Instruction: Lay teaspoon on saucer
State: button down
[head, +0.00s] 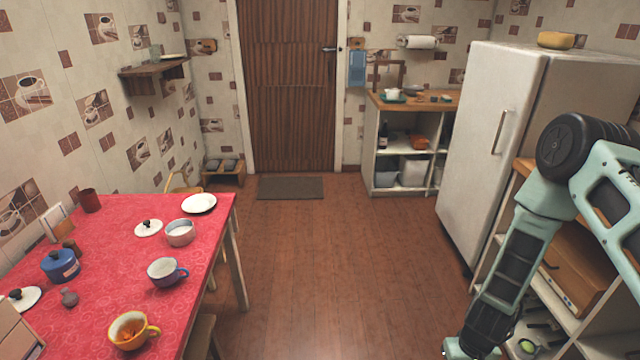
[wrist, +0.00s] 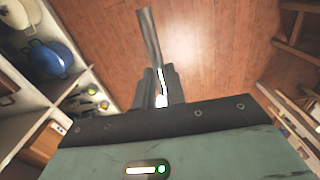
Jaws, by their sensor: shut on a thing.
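My gripper (wrist: 160,92) shows in the wrist view, shut on a long thin grey metal piece, the teaspoon (wrist: 149,38). It sticks out past the fingertips over the wooden floor; its lower part is hidden between the fingers. In the head view my arm hangs down at the right and the gripper is outside the picture. A white round dish (head: 199,203) lies empty at the far end of the red table; I cannot tell if it is the saucer. A white cup (head: 393,93) stands on a teal dish (head: 391,100) on the back counter.
The red-covered table (head: 110,240) at the left carries a blue pot (head: 60,265), a white pot (head: 180,233), a blue cup (head: 164,272) and a yellow cup (head: 129,330). A fridge (head: 490,140) and shelves stand at the right. The middle floor (head: 320,270) is clear.

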aim_at(199, 203)
jog(key=i+u, duration=0.2)
jog(key=i, duration=0.35)
jog(key=i+l+u, duration=0.15)
jog(key=i, duration=0.4)
jog(key=i+l+u, duration=0.2)
jog(key=i, duration=0.35)
jog(key=i+l+u, duration=0.25)
jog(key=i+u, duration=0.2)
jog(key=i+l+u, duration=0.25)
jog(key=l+u, duration=0.15)
jog(key=i+l+u, duration=0.3)
jog(key=l+u, duration=0.15)
jog(key=i+l+u, duration=0.15)
jog(key=l+u, duration=0.25)
jog(key=l, duration=0.15)
